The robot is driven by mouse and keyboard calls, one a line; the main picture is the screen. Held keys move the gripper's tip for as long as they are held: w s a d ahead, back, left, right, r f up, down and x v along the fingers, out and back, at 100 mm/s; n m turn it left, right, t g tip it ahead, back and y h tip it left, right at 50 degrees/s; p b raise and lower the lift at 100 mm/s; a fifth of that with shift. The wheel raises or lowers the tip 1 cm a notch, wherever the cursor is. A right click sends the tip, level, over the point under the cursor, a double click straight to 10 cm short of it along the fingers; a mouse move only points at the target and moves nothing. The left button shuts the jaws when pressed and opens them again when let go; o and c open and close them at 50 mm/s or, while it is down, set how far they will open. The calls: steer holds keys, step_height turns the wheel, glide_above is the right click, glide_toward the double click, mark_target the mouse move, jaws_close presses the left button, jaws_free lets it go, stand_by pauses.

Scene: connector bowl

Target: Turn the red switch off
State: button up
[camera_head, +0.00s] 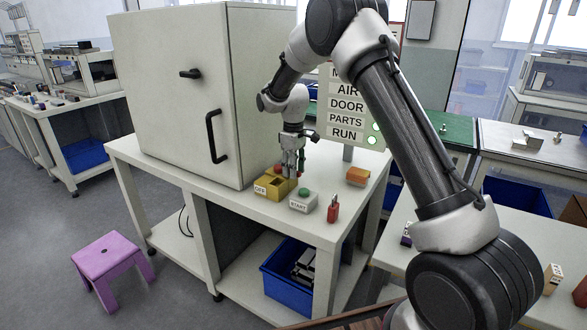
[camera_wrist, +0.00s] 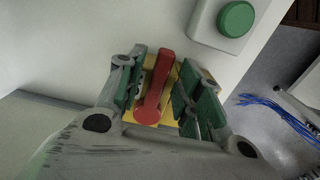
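The red switch is a red lever (camera_wrist: 153,92) with a rounded end, on a yellow box (camera_head: 274,187) on the white table. In the head view, the box's front label reads OFF, and a small bit of red (camera_head: 278,169) shows beside my fingers. My gripper (camera_head: 290,170) points down over the yellow box. In the wrist view, its two green-padded fingers (camera_wrist: 163,75) stand on either side of the lever, with gaps showing, so it looks open. The fingers hide part of the box. Which position the lever is in, I cannot tell.
A START box (camera_head: 303,201) with a green button stands right beside the yellow box. A small red object (camera_head: 333,208) and an orange block (camera_head: 357,175) are farther right. A tall white cabinet (camera_head: 170,90) stands close on the left. A sign panel (camera_head: 347,105) with green lights stands behind.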

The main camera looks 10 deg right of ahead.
mark_target(279, 171)
jaws_close()
steer(key=shift+a, duration=0.1)
steer(key=m, duration=0.1)
steer(key=s+a+m, duration=0.1)
steer(key=m, duration=0.1)
steer(key=shift+a+m, duration=0.2)
steer(key=shift+m, duration=0.1)
steer(key=a+m, duration=0.1)
steer(key=m, duration=0.1)
steer(key=a+m, duration=0.1)
steer(key=m, duration=0.1)
steer(key=shift+s+a, duration=0.1)
steer(key=shift+s, duration=0.25)
steer(key=a+m, duration=0.1)
steer(key=m, duration=0.2)
steer(key=shift+a, duration=0.2)
steer(key=m, duration=0.1)
steer(key=a+m, duration=0.1)
steer(key=shift+w+a+m, duration=0.2)
steer(key=shift+w+m, duration=0.05)
steer(key=shift+m, duration=0.15)
steer(key=shift+w+a+m, duration=0.35)
steer(key=shift+a+m, duration=0.15)
steer(key=shift+m, duration=0.65)
steer(key=shift+w+a+m, duration=0.3)
steer(key=shift+a+m, duration=0.15)
steer(key=shift+m, duration=0.7)
